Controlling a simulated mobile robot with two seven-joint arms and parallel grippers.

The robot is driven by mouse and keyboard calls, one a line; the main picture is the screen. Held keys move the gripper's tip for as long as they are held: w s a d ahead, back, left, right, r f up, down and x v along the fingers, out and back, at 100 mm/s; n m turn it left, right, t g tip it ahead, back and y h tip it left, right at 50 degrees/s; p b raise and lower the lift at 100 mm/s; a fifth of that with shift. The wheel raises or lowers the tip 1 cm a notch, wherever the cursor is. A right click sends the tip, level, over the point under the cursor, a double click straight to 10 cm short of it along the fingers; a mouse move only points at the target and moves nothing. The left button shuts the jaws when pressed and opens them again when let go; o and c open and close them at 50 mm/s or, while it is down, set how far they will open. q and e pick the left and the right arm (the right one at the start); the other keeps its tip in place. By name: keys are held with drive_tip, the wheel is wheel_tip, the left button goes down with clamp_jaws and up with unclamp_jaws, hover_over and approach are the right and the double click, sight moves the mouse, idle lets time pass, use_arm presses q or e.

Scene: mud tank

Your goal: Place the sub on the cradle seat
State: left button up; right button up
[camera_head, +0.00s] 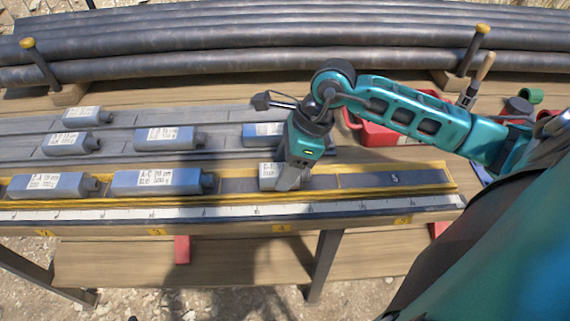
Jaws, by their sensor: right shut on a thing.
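My right gripper (290,180) points down over the front row and is shut on a blue-grey sub (267,171) with a white label. The gripper hides the sub's right end. The sub lies level at the yellow-edged cradle (450,183); I cannot tell whether it touches the seat. Two labelled subs, one at the far left (52,186) and one nearer (162,182), lie in the same row. My left gripper is not in view.
Several more subs lie on the grey rack behind, one (263,134) close behind my gripper. A red box (375,133) stands behind my right arm. Long dark pipes (250,40) lie across the back. A pale ruled strip (200,213) runs along the front edge.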

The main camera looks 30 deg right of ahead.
drive_tip(key=o, duration=1.4)
drive_tip(key=shift+f, duration=0.1)
drive_tip(key=shift+r, duration=0.3)
drive_tip(key=v, duration=1.1)
drive_tip(key=shift+s+d+r+p, duration=0.1)
drive_tip(key=shift+d+r+p, duration=0.15)
drive_tip(key=shift+r+p, duration=0.1)
drive_tip(key=shift+s+f, duration=0.1)
